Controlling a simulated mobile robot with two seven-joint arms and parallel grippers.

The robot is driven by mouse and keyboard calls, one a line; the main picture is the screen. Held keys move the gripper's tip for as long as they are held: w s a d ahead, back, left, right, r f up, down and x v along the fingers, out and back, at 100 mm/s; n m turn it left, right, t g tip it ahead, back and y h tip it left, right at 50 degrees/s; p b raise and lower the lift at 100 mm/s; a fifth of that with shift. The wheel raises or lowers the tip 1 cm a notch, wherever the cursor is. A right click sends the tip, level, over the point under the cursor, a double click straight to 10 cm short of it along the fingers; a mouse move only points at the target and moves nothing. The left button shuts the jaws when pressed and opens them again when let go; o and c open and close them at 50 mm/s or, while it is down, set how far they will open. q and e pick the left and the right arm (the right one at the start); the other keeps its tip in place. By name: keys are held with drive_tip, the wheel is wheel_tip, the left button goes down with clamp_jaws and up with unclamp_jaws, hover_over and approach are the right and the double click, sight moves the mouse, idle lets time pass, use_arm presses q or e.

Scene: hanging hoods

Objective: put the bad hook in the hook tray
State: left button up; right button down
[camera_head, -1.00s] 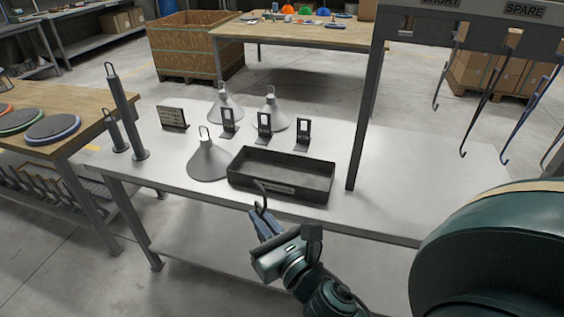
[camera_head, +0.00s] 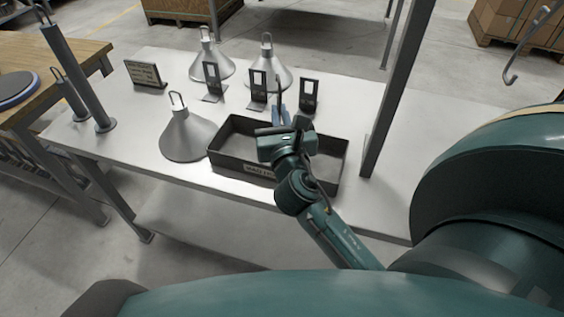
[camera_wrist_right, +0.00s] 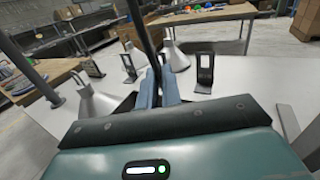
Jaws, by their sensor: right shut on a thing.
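The dark hook (camera_head: 278,88) stands up from my right gripper (camera_head: 279,115), which is shut on it. In the right wrist view the hook (camera_wrist_right: 140,28) rises from between the blue fingertips (camera_wrist_right: 158,84), its top cut off by the frame edge. The black hook tray (camera_head: 232,162), with a label on its front, lies on the light table. The gripper is over the tray in the head view; I cannot tell how high. My wrist hides part of the tray's inside. My left gripper is not in view.
Grey cone hoods (camera_head: 187,136) stand left of and behind the tray. Several small dark stands (camera_head: 257,88) line its back. A dark post (camera_head: 392,100) rises at its right. Two grey posts (camera_head: 80,80) and a sign (camera_head: 144,73) are at the left.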

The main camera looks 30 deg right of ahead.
use_arm(q)
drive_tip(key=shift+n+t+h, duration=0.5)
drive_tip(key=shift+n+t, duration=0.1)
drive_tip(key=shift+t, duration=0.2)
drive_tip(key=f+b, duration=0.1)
drive_tip(key=b, duration=0.2)
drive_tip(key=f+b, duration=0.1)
drive_tip(key=b, duration=0.2)
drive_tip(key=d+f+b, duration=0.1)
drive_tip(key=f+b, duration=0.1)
drive_tip(key=b, duration=0.1)
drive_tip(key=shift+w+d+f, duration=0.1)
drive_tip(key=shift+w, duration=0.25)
use_arm(e)
drive_tip(key=w+d+f+m+g+h, duration=0.1)
drive_tip(key=w+d+f+m+h, duration=0.1)
drive_tip(key=f, duration=0.5)
drive_tip(key=shift+w+d+f+m+g+h, duration=0.3)
drive_tip(key=shift+w+d+g+h, duration=0.15)
drive_tip(key=shift+d, duration=0.2)
drive_tip(key=c, duration=1.5)
unclamp_jaws()
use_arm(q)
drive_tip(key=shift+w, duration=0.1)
